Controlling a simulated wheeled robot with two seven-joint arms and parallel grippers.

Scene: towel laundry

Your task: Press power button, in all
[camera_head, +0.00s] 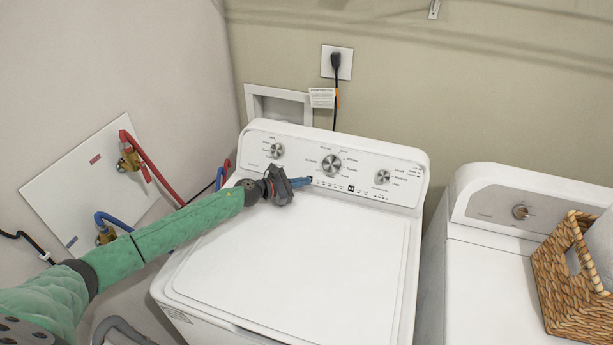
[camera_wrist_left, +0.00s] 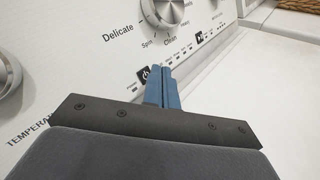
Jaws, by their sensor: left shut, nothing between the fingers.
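A white top-load washing machine (camera_head: 300,250) stands in the middle of the head view with its lid closed. Its control panel (camera_head: 292,152) carries three knobs and a row of small marks. My left gripper (camera_head: 308,181) is at the panel's lower edge, its blue fingers shut and empty. My right gripper is not in view.
A second white appliance (camera_head: 490,270) stands at the right, with a wicker basket (camera_head: 570,280) on it. Red (camera_head: 150,160) and blue (camera_head: 112,219) hoses run from the left wall. A black plug and cord (camera_head: 336,75) hang behind the washer. The lid top is clear.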

